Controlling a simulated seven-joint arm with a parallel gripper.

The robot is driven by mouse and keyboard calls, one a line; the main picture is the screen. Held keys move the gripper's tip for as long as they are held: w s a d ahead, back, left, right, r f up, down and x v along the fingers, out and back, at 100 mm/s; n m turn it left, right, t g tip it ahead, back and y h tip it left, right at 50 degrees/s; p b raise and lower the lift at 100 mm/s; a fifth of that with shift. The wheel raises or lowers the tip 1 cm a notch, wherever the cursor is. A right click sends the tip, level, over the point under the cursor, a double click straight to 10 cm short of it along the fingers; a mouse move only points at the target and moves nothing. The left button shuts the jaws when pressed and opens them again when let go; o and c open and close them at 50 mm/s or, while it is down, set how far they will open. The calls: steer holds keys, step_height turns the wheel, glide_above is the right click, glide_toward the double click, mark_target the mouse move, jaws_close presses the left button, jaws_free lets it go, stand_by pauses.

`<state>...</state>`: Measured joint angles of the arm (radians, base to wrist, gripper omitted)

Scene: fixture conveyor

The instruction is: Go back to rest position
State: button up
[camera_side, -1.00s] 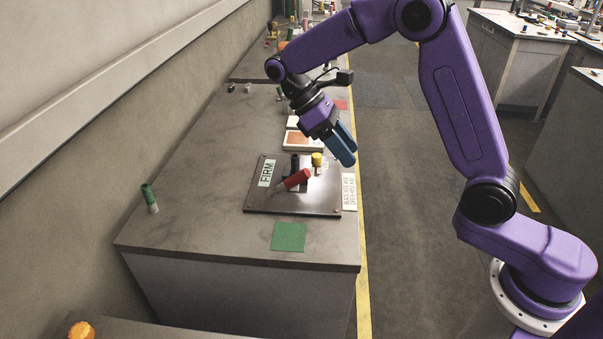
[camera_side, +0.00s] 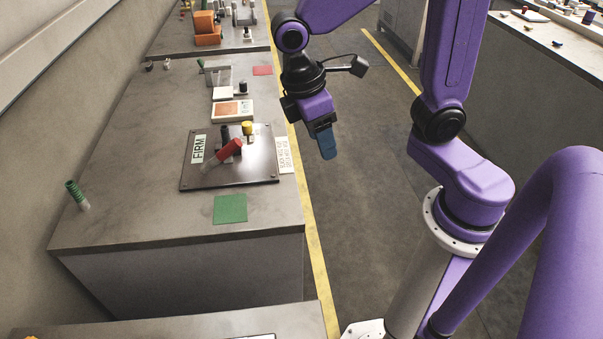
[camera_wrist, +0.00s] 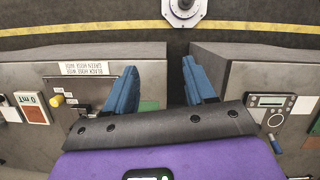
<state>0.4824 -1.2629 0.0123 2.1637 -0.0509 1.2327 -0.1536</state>
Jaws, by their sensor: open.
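My gripper (camera_side: 324,146) has blue fingers and hangs pointing down, right of the bench edge over the aisle in the side view. In the wrist view its fingers (camera_wrist: 160,88) are spread wide with nothing between them. A dark plate (camera_side: 258,168) marked FIRM lies on the bench (camera_side: 130,150), left of the gripper and apart from it. A red-topped piece (camera_side: 228,150) leans on the plate, beside a black-topped piece (camera_side: 225,134) and a yellow-topped one (camera_side: 248,130). In the wrist view the yellow top (camera_wrist: 57,101) is left of the fingers.
A green square (camera_side: 230,208) lies in front of the plate. A green ribbed piece (camera_side: 76,194) stands tilted at the bench's left. A white-and-orange box (camera_side: 232,110) is behind the plate. The aisle floor (camera_side: 370,180) is clear. A device with a display (camera_wrist: 270,101) is right in the wrist view.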

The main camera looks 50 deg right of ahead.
steer(key=s+d+f+n+t+y, duration=0.1)
steer(key=s+d+t+y, duration=0.1)
steer(key=s, duration=0.9)
steer(key=shift+s+d+f+n+y, duration=0.25)
steer(key=shift+d+f+n+y, duration=0.1)
steer(key=shift+d+y, duration=0.15)
